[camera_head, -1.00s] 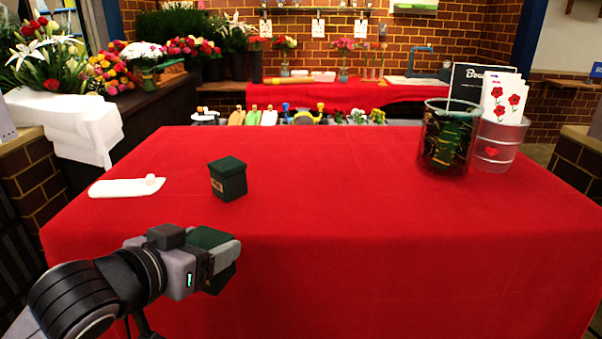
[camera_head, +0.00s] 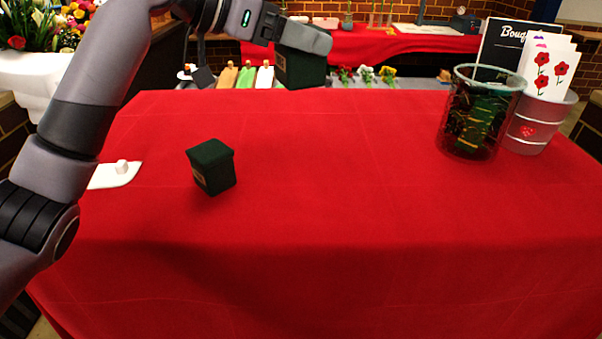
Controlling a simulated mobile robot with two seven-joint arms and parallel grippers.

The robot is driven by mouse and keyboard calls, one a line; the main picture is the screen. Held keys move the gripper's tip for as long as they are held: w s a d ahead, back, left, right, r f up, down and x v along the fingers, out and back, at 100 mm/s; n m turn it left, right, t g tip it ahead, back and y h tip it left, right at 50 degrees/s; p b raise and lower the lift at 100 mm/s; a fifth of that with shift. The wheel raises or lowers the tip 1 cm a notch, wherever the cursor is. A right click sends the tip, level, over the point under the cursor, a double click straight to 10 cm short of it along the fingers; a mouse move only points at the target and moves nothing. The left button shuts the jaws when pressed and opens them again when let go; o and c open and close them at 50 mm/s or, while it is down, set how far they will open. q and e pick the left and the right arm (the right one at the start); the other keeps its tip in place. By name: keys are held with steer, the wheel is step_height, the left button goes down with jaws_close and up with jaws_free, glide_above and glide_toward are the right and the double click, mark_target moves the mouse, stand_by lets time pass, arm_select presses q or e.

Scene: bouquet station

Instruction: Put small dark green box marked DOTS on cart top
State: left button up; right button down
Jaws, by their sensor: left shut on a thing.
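My left gripper (camera_head: 300,42) is at the top of the view, shut on a small dark green box (camera_head: 300,70). It holds this box up beyond the far edge of the red-covered table, and the fingers hide part of it. A second small dark green box (camera_head: 213,168) with a lid and a tan label stands upright on the table, left of the middle. I cannot read a DOTS mark on either box. I cannot make out which surface is the cart top. My right gripper is not in view.
The red-covered table (camera_head: 330,210) is clear in the middle and front. A white flat piece (camera_head: 112,177) lies at left. Several colored items line up beyond the table.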

arm_select(q)
steer(key=shift+d, duration=0.15)
step_height(320, 180, down, 19)
steer(key=shift+f, duration=0.2)
steer(key=shift+f+b, duration=0.1)
steer(key=shift+b, duration=0.2)
steer(key=o, duration=1.1)
steer(key=v, duration=1.2)
steer(key=shift+r+b, duration=0.2)
steer(key=shift+b, duration=0.15)
